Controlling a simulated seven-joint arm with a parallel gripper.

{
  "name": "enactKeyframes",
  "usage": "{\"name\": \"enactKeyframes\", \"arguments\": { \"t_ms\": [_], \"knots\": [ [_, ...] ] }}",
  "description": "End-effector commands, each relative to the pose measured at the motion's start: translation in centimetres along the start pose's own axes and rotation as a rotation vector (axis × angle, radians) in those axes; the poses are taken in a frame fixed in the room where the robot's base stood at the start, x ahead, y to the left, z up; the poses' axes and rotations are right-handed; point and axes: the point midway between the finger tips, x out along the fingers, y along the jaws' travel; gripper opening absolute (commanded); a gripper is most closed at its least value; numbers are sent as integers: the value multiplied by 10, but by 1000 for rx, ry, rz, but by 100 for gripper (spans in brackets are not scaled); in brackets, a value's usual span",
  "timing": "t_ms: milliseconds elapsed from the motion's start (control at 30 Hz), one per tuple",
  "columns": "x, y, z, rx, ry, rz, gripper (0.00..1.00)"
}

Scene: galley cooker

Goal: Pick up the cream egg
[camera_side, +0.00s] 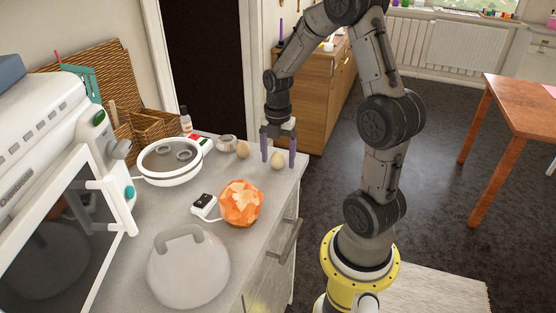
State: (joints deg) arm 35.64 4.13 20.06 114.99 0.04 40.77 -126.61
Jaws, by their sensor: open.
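A cream egg (277,160) stands on the grey counter near its far right corner. My gripper (278,163) points straight down with its two purple fingers apart, one to the left and one to the right of this egg in the picture. It is open, and I cannot tell whether either finger touches the egg. A second cream-coloured egg-like object (243,149) is on the counter just left of my gripper. From this view I cannot tell exactly how deep the fingers sit around the egg.
A small metal bowl (226,143) and a white pan with a glass lid (170,162) stand to the left. An orange faceted ball (241,203) and a pale round lid (188,268) lie nearer. A white oven (60,190) bounds the left. The counter's right edge is close to my gripper.

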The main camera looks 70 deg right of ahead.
Motion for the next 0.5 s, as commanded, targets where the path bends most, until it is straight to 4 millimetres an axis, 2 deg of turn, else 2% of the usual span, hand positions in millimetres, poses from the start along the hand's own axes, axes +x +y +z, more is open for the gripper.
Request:
{"name": "enactKeyframes", "arguments": {
  "t_ms": [67,367,400,500],
  "knots": [
    [0,0,0,0,0,0,82],
    [0,0,0,0,0,0,28],
    [0,0,0,0,0,0,25],
    [-1,0,0,0,0,0,25]
  ]
}}
